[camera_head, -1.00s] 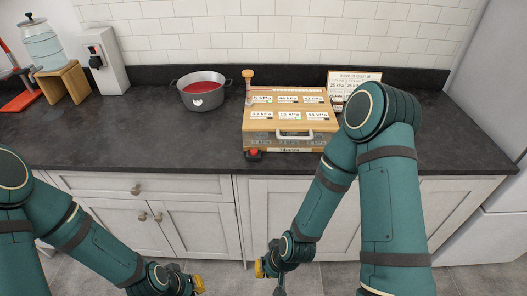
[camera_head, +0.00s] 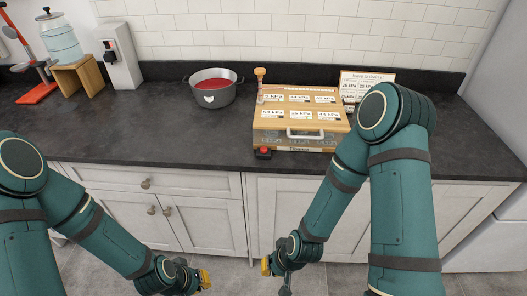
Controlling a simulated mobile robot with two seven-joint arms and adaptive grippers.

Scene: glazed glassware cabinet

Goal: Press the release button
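A red button on a small dark base (camera_head: 263,153) sits at the front left corner of a wooden box (camera_head: 320,143) on the counter; I take it for the release button. The box has several white labels with kPa values on top, a white handle on its front and a wooden-topped plunger (camera_head: 260,85) at its back left. My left gripper (camera_head: 204,279) and my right gripper (camera_head: 267,266) hang low in front of the cabinets, below the counter edge and well apart from the button. Both show yellow tips, too small to tell whether they are open.
A dark counter (camera_head: 150,125) runs along a tiled wall. A pot of red liquid (camera_head: 211,84) stands left of the box. A white dispenser (camera_head: 119,60), a wooden stand (camera_head: 77,78) with a glass jar (camera_head: 62,42), and a sign (camera_head: 366,80) stand farther back. The counter's front is clear.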

